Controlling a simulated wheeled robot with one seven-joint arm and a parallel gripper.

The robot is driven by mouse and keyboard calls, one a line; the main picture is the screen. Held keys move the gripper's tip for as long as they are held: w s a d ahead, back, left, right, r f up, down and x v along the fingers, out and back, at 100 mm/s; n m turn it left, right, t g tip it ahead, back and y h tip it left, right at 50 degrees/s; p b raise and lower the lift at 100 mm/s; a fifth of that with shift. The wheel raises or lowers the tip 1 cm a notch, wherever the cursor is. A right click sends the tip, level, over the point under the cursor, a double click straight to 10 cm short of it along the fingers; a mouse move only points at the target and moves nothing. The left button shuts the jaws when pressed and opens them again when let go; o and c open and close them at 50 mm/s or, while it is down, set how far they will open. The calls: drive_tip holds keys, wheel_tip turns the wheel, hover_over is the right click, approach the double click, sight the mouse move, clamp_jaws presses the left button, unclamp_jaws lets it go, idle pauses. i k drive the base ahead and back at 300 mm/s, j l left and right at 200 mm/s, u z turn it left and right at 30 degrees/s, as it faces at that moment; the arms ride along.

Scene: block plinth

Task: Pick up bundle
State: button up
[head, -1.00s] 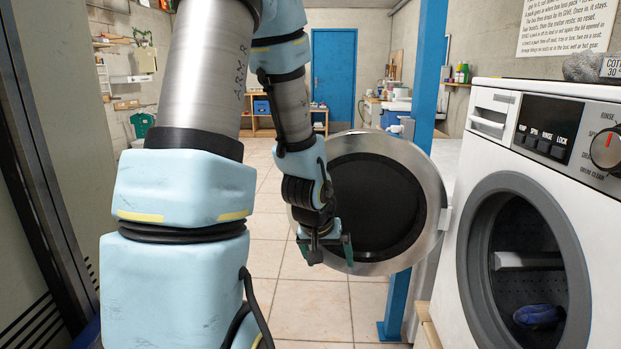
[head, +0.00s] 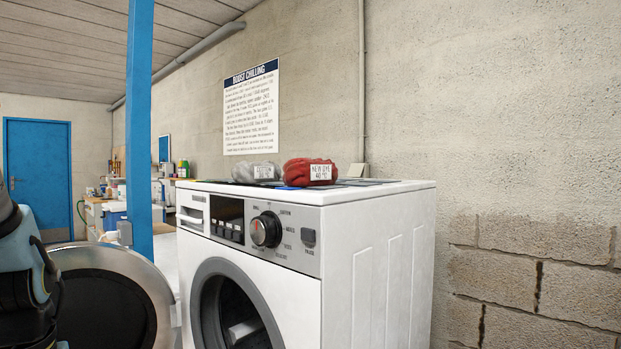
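A red bundle (head: 298,173) sits on top of the white washing machine (head: 385,265), with a white label reading "NEW DYE 40 °C". A grey bundle (head: 243,173) with a small white label sits just left of it on the same top. The machine's round door (head: 100,300) stands open to the left. The drum opening (head: 222,305) shows only its upper part, with a pale bar inside; no bundle shows in it. Part of my arm is at the left edge. My gripper's fingers are outside the view.
Dark flat pieces (head: 372,182) lie on the machine's top around the bundles. A blue post (head: 140,120) stands left of the machine. A block wall with a posted notice (head: 251,110) is behind. A blue door (head: 38,170) and a cluttered bench are farther back at left.

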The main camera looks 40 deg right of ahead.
sight(245, 172)
drive_tip(key=z, duration=0.8)
